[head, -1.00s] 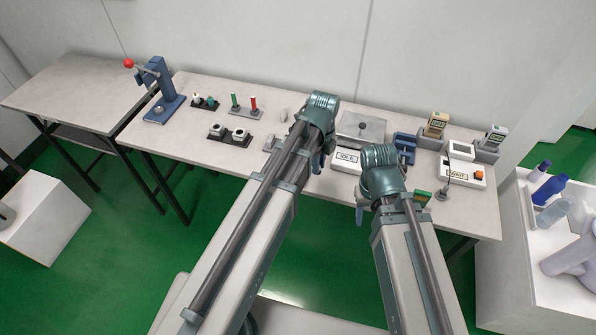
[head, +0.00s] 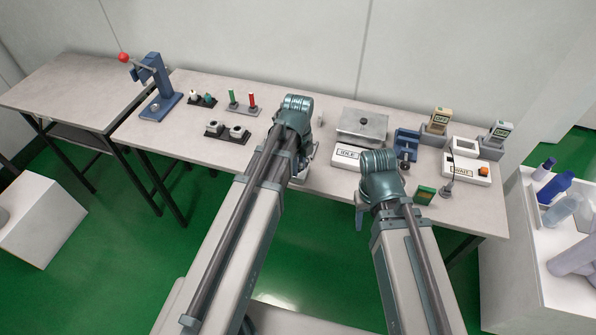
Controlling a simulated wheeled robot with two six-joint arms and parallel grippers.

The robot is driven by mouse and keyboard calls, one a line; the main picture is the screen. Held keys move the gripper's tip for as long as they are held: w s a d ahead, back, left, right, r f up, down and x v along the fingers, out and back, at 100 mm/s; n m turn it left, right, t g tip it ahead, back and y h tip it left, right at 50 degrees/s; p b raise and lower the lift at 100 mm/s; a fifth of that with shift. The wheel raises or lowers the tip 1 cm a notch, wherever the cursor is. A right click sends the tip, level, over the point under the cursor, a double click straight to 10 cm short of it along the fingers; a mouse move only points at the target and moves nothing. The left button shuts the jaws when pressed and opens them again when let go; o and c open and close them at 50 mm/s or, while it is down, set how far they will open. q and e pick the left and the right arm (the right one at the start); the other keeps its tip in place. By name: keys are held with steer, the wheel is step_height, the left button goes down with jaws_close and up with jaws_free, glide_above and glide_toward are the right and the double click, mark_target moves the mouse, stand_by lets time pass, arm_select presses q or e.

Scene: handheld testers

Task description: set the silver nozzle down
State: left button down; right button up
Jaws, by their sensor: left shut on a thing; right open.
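My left gripper (head: 301,170) is over the front middle of the long table, mostly behind its own wrist. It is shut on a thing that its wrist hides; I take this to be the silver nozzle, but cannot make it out. Whether that thing touches the table cannot be told. My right gripper (head: 362,212) is at the table's front edge, right of the left one. It is open, with its fingers largely covered by the wrist.
On the long table (head: 205,150) stand a blue press (head: 157,90), a black holder with white pieces (head: 228,132), red and green sticks (head: 242,101), a grey metal box (head: 362,127), an IDLE box (head: 346,155), a WAIT box (head: 467,168) and a green block (head: 425,194).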

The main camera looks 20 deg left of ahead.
arm_select(q)
steer(key=shift+f, duration=0.15)
steer(key=shift+f, duration=0.4)
steer(key=c, duration=1)
jaws_free()
steer(key=shift+c, duration=0.2)
steer(key=shift+r, duration=0.2)
